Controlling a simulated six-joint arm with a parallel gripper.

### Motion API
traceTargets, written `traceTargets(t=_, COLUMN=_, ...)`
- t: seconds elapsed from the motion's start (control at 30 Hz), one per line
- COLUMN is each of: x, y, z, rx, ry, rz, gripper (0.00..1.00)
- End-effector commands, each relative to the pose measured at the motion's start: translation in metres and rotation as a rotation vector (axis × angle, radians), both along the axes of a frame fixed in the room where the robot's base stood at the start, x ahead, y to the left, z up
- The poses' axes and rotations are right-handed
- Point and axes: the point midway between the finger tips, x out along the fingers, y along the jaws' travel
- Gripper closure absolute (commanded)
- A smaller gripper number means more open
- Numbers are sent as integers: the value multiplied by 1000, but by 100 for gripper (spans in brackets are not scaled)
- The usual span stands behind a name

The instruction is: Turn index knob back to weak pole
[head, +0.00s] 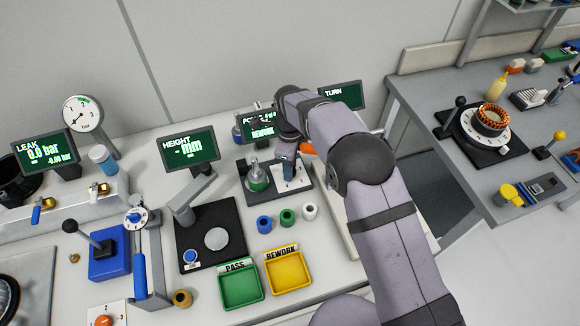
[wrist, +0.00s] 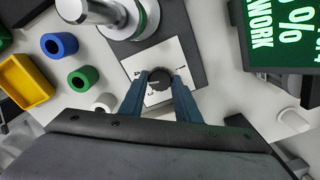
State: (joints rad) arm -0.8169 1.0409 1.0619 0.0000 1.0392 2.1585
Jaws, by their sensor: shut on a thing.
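The index knob (wrist: 159,79) is a small dark round knob on a white marked plate (wrist: 178,62) in the wrist view. The plate's marks are too small to read surely. My gripper (wrist: 160,88) has its two blue fingers on either side of the knob, shut on it. In the head view my gripper (head: 287,163) reaches down over the white plate (head: 296,183), and the knob is hidden. A green and metal part (head: 258,179) stands on the dark base left of the plate. The screen behind, partly covered by my arm, reads REWORK (head: 263,131).
Blue, green and white rings (head: 287,216) lie in front of the dark base. A green PASS tray (head: 241,290) and a yellow REWORK tray (head: 287,271) lie nearer. The HEIGHT stand (head: 211,231) is at left. The TURN screen (head: 343,95) stands behind my arm.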

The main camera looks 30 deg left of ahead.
Motion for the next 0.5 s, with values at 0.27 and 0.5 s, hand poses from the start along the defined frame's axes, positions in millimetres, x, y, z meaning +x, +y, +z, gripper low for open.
traceTargets(t=0.27, x=0, y=0, z=0, rx=0, ry=0, rz=234, gripper=93)
traceTargets(t=0.5, x=0, y=0, z=1, rx=1, ry=-1, rz=265, gripper=93)
